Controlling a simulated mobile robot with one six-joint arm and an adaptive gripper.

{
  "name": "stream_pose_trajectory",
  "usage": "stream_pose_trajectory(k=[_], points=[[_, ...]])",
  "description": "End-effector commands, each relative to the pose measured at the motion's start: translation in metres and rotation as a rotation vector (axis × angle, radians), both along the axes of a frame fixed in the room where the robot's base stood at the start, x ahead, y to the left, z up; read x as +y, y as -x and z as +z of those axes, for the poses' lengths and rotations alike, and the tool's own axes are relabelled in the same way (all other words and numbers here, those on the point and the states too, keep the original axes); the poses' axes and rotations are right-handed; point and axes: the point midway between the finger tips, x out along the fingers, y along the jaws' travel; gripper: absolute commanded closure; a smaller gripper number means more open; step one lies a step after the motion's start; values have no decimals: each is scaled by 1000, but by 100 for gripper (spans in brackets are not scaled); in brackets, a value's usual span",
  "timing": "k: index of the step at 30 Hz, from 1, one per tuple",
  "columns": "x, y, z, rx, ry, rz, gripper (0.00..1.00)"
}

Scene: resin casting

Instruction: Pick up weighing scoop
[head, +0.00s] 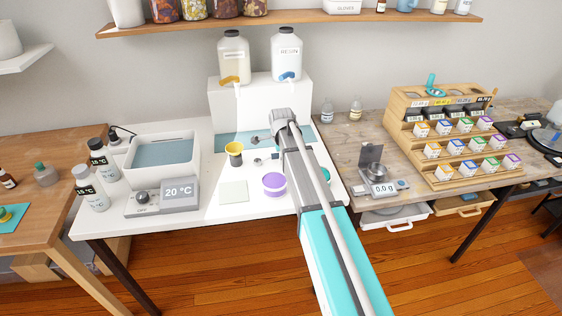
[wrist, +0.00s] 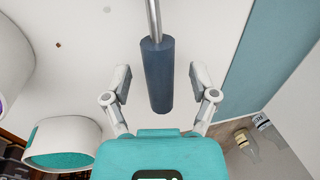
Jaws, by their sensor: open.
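The weighing scoop shows in the wrist view as a dark blue-grey handle (wrist: 157,78) with a thin metal shaft running up out of the picture. Its bowl is outside that view. My gripper (wrist: 159,90) is open, with one finger on each side of the handle and a visible gap on both sides. How far the fingers are above the handle, I cannot tell. In the head view my arm reaches over the white table and hides most of the gripper. A small grey metal piece beside the arm's end there is too small to name surely.
Two dispenser jugs stand behind. A scale (head: 383,188) and box rack (head: 450,115) are to the right.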

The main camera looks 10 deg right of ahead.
Motion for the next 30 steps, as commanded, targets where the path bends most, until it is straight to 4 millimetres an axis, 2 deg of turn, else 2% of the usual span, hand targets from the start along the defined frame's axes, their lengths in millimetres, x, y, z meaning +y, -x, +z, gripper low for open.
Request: stream_pose_trajectory(k=[4,23,30], points=[[0,-1,-8,0,0,0,25],[0,-1,-7,0,0,0,25],[0,-2,-8,0,0,0,68]])
